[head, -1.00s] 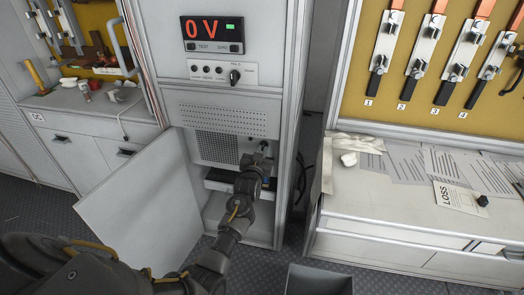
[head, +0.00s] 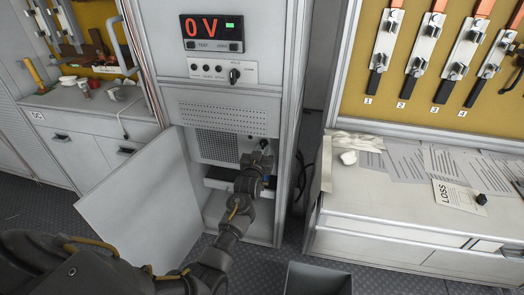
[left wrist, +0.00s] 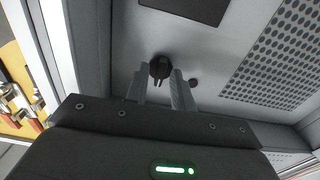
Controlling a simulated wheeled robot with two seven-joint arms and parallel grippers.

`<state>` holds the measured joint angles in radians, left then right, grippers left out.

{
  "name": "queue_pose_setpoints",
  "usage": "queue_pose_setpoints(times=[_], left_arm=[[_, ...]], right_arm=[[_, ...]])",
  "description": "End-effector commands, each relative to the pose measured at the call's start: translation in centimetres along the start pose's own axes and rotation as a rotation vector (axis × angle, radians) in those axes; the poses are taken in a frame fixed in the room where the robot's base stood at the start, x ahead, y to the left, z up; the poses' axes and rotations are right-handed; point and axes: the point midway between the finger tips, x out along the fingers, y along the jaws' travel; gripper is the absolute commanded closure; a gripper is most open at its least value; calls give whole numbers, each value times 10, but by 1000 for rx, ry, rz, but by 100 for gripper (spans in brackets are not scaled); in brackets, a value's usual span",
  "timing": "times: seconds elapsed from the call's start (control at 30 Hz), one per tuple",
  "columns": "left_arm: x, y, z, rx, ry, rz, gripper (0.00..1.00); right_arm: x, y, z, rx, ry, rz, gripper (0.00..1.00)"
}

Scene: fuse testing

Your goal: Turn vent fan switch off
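A black rotary knob (left wrist: 159,66) is on the grey panel beside a perforated grille (left wrist: 278,65) in the left wrist view. It looks like the vent fan switch; no label is readable. My left gripper (left wrist: 158,82) has its two fingers apart, with the knob between or just beyond the tips; I cannot tell if they touch it. In the head view my left gripper (head: 262,150) reaches into the open lower bay of the cabinet, right of its grille (head: 217,146), and its hand hides the knob. My right gripper is not in view.
The open cabinet door (head: 140,205) stands left of my arm. Above are the 0 V display (head: 212,34) and another black knob (head: 235,76). A worktop with papers (head: 405,165) is at right. A grey bin (head: 318,279) stands in front.

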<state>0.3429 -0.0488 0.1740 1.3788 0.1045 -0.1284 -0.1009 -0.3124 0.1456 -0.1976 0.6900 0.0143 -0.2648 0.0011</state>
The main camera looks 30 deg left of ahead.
Motion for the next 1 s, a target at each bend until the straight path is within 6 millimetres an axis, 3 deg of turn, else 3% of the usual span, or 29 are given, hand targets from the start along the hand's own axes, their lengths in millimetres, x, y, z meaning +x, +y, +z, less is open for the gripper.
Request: queue_pose_setpoints(times=[0.3,0.43,0.8,1.0], left_arm=[[-1,-1,0,1,0,-1,69],[-10,-1,0,2,1,-1,69],[-80,0,1,1,-1,0,69],[-103,0,0,1,0,-1,69]], right_arm=[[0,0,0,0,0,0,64],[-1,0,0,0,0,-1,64],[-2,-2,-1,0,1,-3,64],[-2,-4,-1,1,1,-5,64]])
